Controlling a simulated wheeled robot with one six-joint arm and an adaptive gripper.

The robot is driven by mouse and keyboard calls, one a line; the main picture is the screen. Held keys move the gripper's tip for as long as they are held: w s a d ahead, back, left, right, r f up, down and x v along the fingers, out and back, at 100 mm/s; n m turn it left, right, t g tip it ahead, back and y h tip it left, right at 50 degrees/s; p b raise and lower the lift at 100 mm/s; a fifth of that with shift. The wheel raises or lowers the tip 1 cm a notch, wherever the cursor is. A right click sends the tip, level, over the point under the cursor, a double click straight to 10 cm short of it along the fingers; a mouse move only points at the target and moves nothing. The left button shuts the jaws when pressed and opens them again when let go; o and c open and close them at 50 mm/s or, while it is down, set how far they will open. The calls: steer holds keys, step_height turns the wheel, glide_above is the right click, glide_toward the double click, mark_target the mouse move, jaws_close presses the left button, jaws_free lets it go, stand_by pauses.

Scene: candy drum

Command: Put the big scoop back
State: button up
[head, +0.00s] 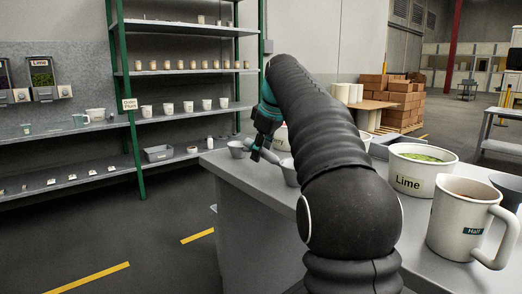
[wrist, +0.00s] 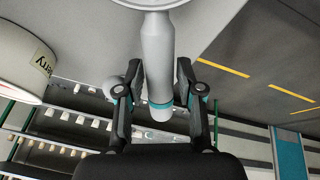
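My gripper (head: 262,138) is at the far left corner of the counter in the head view. In the wrist view my gripper (wrist: 160,66) has its two fingers close on either side of a pale grey scoop handle (wrist: 159,45) with a teal band, and looks shut on it. The scoop's bowl (wrist: 155,3) is cut off at the top of the wrist view. In the head view the scoop's grey bowl (head: 289,174) shows beside my arm, at the counter's edge. I cannot tell whether it touches the counter.
Another small grey bowl (head: 237,149) stands at the counter's corner. A Lime tub (head: 408,182) and a white Half jug (head: 455,225) stand on the counter (head: 245,187) at right. A tub marked "erry" (wrist: 20,65) is close at left. Green-posted shelves (head: 190,109) hold cups; the floor between is clear.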

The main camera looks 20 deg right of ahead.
steer(key=p+v, duration=0.2)
steer(key=v, duration=1)
steer(key=s+a+f+m, duration=0.2)
steer(key=s+a+f, duration=0.25)
steer(key=s, duration=0.25)
steer(key=s+a+f+m, duration=0.3)
steer(key=s+f, duration=0.2)
steer(key=s, duration=0.3)
steer(key=s+a+f+m, duration=0.1)
steer(key=s+f, duration=0.7)
steer(key=f, duration=0.2)
steer(key=s+a+f+m+t+h, duration=0.1)
steer(key=s+a+f+m, duration=0.1)
steer(key=s+f, duration=0.6)
step_height(320, 180, down, 3)
steer(key=shift+f, duration=0.1)
steer(key=shift+s, duration=0.1)
